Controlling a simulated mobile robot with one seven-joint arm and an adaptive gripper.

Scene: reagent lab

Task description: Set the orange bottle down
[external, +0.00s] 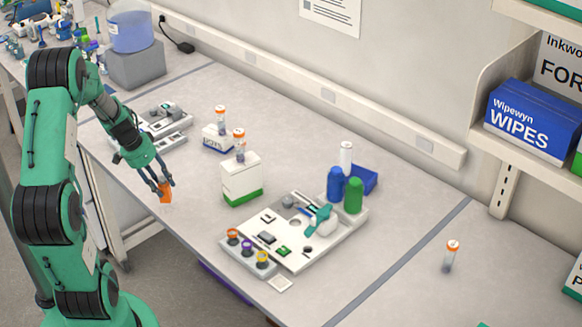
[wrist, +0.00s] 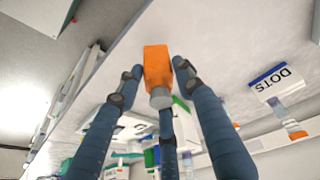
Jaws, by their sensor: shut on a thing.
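The orange bottle (external: 165,192) is held in my gripper (external: 163,185) near the front edge of the bench in the external view. In the wrist view the orange bottle (wrist: 157,70) has a square-sided orange body and a grey cap. The fingers of my gripper (wrist: 155,85) are closed around it. I cannot tell whether the bottle's base touches the bench top (external: 190,215) or hangs just above it.
A white and green box (external: 241,180) with a vial on top stands to the right. A DOTS box (external: 217,138) stands behind. A tray of parts (external: 290,255) lies farther right, with blue and green bottles. Bare bench surrounds the gripper.

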